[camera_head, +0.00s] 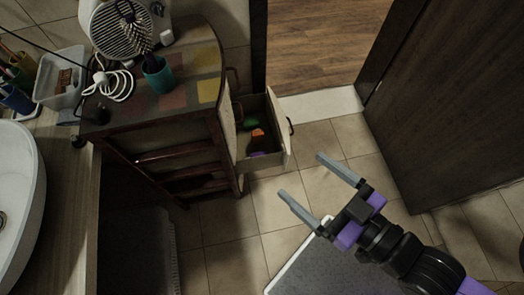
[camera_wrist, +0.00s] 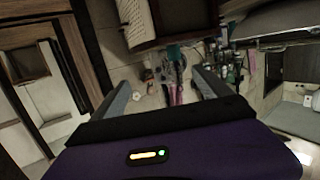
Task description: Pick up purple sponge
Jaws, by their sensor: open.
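A small purple patch, likely the purple sponge (camera_head: 257,154), lies at the near end of the open drawer (camera_head: 279,134) in the head view. It is mostly shaded, and I cannot make out its shape. My gripper (camera_head: 301,175) is open and empty, in the air to the right of and nearer than the drawer, apart from it. Both fingers also show in the wrist view (camera_wrist: 162,84), with nothing between them. I cannot make out the sponge in the wrist view.
An orange item (camera_head: 258,132) and a dark green item (camera_head: 252,123) share the drawer. The cabinet (camera_head: 150,135) carries a fan heater (camera_head: 122,32), a teal cup with a brush (camera_head: 158,75) and a white cable. A dark door (camera_head: 455,100) stands right; tiled floor lies between.

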